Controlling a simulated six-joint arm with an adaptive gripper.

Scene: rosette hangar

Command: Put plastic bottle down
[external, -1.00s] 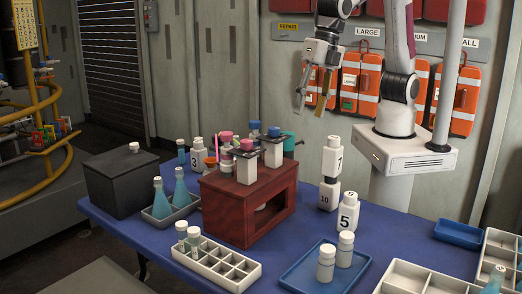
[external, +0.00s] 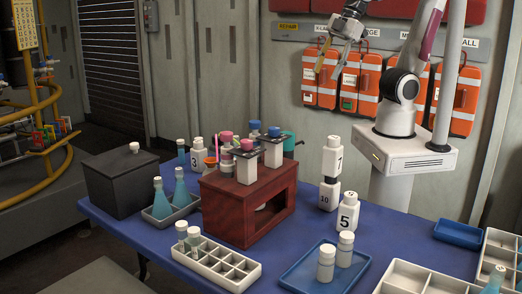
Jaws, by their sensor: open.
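My gripper (external: 336,58) is open and empty, raised high above the back of the table in front of the wall. No bottle is in it or touching it. White numbered bottles stand upright at the table's right back: one marked 7 (external: 332,158), one marked 10 (external: 328,195) directly below it, and one marked 5 (external: 347,212). The 7 bottle appears to stand on top of the 10 bottle. Two unmarked white bottles (external: 326,264) stand in a blue tray (external: 302,275). A bottle marked 3 (external: 197,155) stands at the back left. I cannot tell which is the task's plastic bottle.
A dark red wooden box (external: 225,210) with capped containers on top stands mid-table. A black box (external: 115,187), blue flasks in a grey tray (external: 160,224) and a divided white rack (external: 235,275) are left. Another blue tray (external: 458,234) is right.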

